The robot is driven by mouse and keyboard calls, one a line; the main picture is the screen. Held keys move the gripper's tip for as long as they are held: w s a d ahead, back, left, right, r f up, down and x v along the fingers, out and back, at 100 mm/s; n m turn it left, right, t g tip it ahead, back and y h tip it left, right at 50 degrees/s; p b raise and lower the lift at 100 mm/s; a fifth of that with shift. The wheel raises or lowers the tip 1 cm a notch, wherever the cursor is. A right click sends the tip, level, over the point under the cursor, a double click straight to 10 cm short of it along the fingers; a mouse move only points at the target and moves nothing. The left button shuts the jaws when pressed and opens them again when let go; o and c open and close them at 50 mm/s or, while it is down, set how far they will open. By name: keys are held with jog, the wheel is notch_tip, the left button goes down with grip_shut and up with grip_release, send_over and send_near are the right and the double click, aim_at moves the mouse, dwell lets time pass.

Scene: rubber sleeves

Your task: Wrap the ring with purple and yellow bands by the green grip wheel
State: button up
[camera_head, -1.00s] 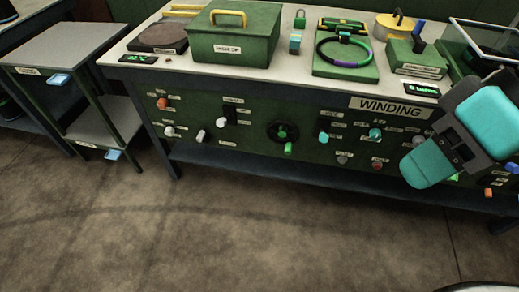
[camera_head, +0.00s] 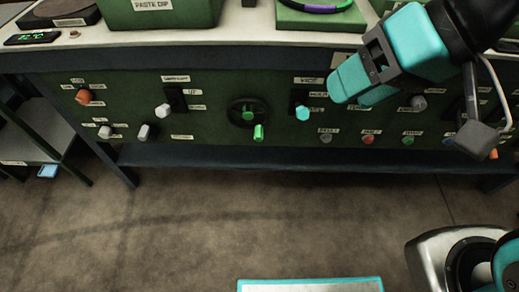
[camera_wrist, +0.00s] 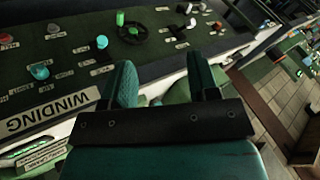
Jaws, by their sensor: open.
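The ring (camera_head: 318,8), dark with a purple band showing, lies on a green block (camera_head: 300,20) on the bench top, cut off by the top edge of the head view. I cannot make out a yellow band. The green grip wheel is a dark handwheel (camera_head: 240,107) on the bench's front panel with a bright green grip (camera_head: 259,132) at its lower right. The wheel also shows in the wrist view (camera_wrist: 131,37). My gripper (camera_head: 356,92) is open and empty, in front of the panel to the right of the wheel, apart from it.
A teal knob (camera_head: 303,114) sits between wheel and gripper. Other knobs, including an orange one (camera_head: 83,97) and a red one (camera_head: 368,140), line the panel. A green box (camera_head: 160,12) stands on the bench. A shelf stand (camera_head: 40,140) is at left.

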jog(key=w+a+f+m+t+y+b, duration=0.1)
jog(key=w+f+m+t+y+b, duration=0.15)
jog(key=f+b, duration=0.9)
jog(key=w+a+f+m+t+y+b, duration=0.1)
jog(key=w+f+m+t+b, duration=0.2)
jog(key=f+b, duration=0.9)
jog(key=m+t+y+b, duration=0.2)
jog(key=m+t+b, duration=0.4)
jog(key=b, duration=0.7)
send_near(259, 133)
jog(key=shift+m+g, duration=0.55)
jog(key=x, duration=0.3)
jog(key=p+x, duration=0.1)
jog(key=x, duration=0.3)
jog(key=d+p+x, duration=0.1)
jog(key=x, duration=0.3)
jog(key=shift+w+f, duration=0.25)
jog(key=shift+w, duration=0.15)
grip_shut()
